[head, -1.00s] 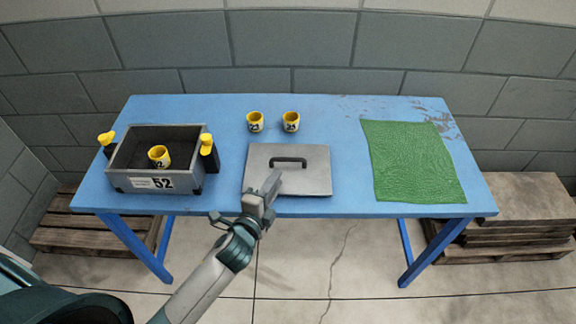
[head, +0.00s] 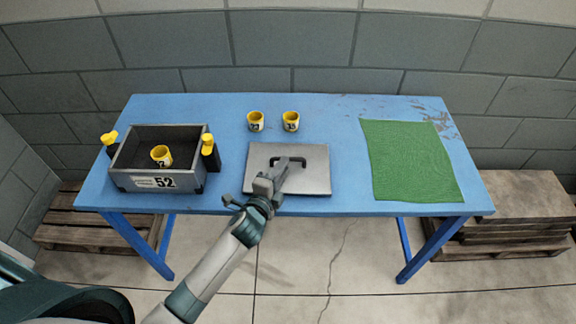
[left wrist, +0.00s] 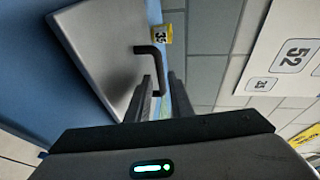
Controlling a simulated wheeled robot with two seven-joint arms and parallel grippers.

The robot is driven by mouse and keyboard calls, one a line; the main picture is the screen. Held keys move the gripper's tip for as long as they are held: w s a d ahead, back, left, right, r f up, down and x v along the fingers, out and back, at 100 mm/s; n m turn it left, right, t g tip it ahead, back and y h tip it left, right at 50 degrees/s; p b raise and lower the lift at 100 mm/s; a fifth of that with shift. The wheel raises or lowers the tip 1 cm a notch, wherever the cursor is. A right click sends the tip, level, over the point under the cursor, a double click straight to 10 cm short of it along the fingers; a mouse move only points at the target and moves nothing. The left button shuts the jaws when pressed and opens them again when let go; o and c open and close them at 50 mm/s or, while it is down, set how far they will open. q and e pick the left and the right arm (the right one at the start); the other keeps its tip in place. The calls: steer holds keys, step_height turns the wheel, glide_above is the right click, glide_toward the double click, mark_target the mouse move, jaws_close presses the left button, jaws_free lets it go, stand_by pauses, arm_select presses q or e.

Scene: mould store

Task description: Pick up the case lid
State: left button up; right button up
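The case lid (head: 312,182) is a flat grey plate with a dark bar handle (head: 291,160). It lies on the blue table, right of the open case (head: 135,179) marked 52. My left gripper (head: 280,172) is over the lid with its fingertips close to the handle. In the left wrist view the lid (left wrist: 98,48) fills the upper left. There the two fingers of my left gripper (left wrist: 162,92) stand apart, with the end of the handle (left wrist: 157,62) at the gap. I cannot tell whether they touch it. My right gripper is not in view.
A yellow numbered cup (head: 161,155) stands in the case, which has yellow-topped clamps (head: 209,147) at its sides. Two yellow cups (head: 256,121) (head: 291,121) stand behind the lid. A green mat (head: 410,160) lies at the right of the table (head: 345,150). Pallets (head: 520,210) flank the table.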

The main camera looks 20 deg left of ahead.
arm_select(q)
steer(key=shift+w+d+f, duration=0.1)
steer(key=shift+w+f, duration=0.05)
steer(key=shift+w, duration=0.55)
steer(key=shift+w+f, duration=0.1)
steer(key=shift+w, duration=0.55)
jaws_close()
